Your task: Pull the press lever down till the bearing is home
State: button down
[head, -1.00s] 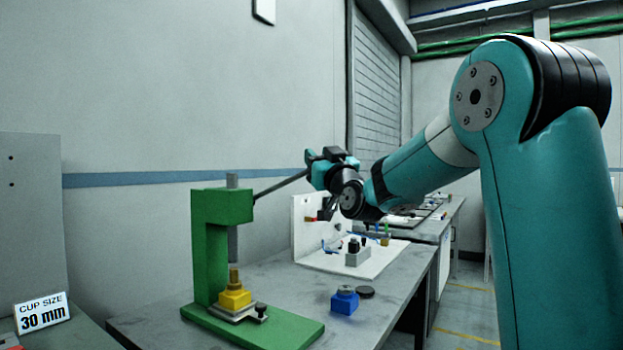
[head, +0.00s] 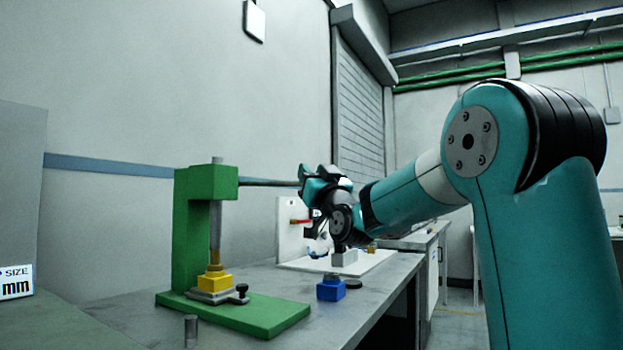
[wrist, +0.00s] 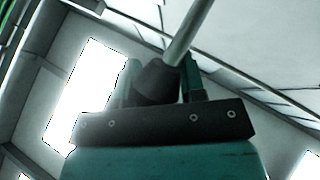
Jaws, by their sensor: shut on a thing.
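The green press (head: 190,235) stands on the bench at the left. Its lever (head: 268,183) is a thin rod running right from the press head, nearly level. My gripper (head: 306,180) is shut on the lever's far end. In the wrist view the lever rod (wrist: 190,35) slants up from a dark knob (wrist: 155,84) between the jaws (wrist: 162,82). The grey ram (head: 215,225) reaches down to a brass-coloured piece (head: 214,258) on the yellow block (head: 214,280); contact looks likely but is too small to confirm. The bearing itself cannot be made out clearly.
A blue block (head: 331,289) with a grey top stands on the bench right of the press. A white board (head: 375,262) with small parts is behind it. A sign (head: 16,282) is cut off at the left edge. A grey cylinder (head: 190,330) shows at the front.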

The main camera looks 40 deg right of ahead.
jog(key=shift+d+f, duration=0.3)
jog(key=shift+f, duration=0.2)
jog(key=c, duration=0.8)
grip_release()
jog(key=shift+s+d, duration=0.1)
jog(key=shift+d, duration=0.05)
jog(key=shift+o, duration=0.2)
jog(key=shift+a, duration=0.2)
jog(key=shift+s+a+f, duration=0.1)
jog(key=shift+s+f, duration=0.2)
jog(key=b+v, duration=0.8)
jog(key=v, duration=0.8)
jog(key=shift+s+a+r, duration=0.2)
jog(key=shift+s, duration=0.15)
